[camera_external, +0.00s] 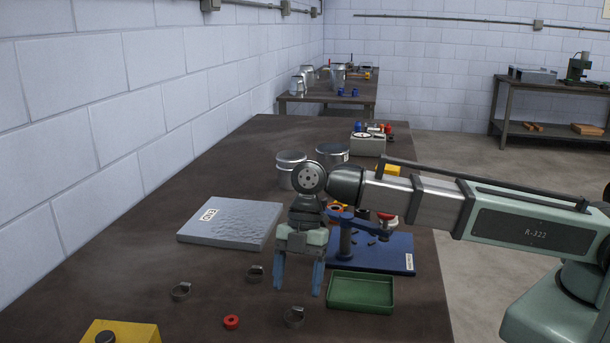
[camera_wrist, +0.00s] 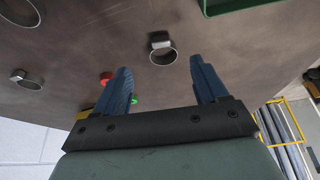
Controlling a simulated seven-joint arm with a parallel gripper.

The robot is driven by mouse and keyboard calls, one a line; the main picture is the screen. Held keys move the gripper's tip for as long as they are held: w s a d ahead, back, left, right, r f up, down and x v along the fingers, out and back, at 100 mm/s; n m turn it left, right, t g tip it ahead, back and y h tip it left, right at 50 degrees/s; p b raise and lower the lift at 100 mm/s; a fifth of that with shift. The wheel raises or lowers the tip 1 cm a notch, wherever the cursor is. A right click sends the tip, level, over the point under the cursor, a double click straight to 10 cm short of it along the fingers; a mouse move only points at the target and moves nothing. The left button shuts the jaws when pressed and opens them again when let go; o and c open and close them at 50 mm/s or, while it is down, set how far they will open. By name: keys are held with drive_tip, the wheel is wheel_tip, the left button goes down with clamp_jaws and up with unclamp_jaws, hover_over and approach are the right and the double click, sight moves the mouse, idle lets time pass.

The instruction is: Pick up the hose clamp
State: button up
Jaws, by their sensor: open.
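Three grey metal hose clamps lie on the dark table in the external view: one at the front right (camera_external: 294,317), one in the middle (camera_external: 255,274) and one at the left (camera_external: 181,291). My gripper (camera_external: 298,289) points down above the table near the front right and middle clamps, its blue fingers apart and nothing between them. In the wrist view, one clamp (camera_wrist: 163,56) shows just beyond the open fingertips (camera_wrist: 160,66), roughly centred between them. Another clamp (camera_wrist: 27,80) shows at the left, with a third (camera_wrist: 20,12) at the top left corner.
A green tray (camera_external: 360,292) and a blue fixture (camera_external: 385,255) stand to the right of my gripper. A grey slab (camera_external: 230,226) lies behind left. A yellow box (camera_external: 125,333) sits at the front edge.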

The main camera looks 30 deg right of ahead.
sight(296, 313)
drive_tip(key=shift+s+x, duration=0.15)
drive_tip(key=shift+x, duration=1.15)
drive_tip(key=shift+s+x, duration=0.1)
drive_tip(key=shift+x, duration=1.25)
drive_tip(key=shift+d, duration=0.1)
drive_tip(key=shift+c, duration=0.4)
drive_tip(key=c, duration=1.1)
drive_tip(key=shift+o, duration=0.2)
drive_tip(key=shift+r, duration=0.1)
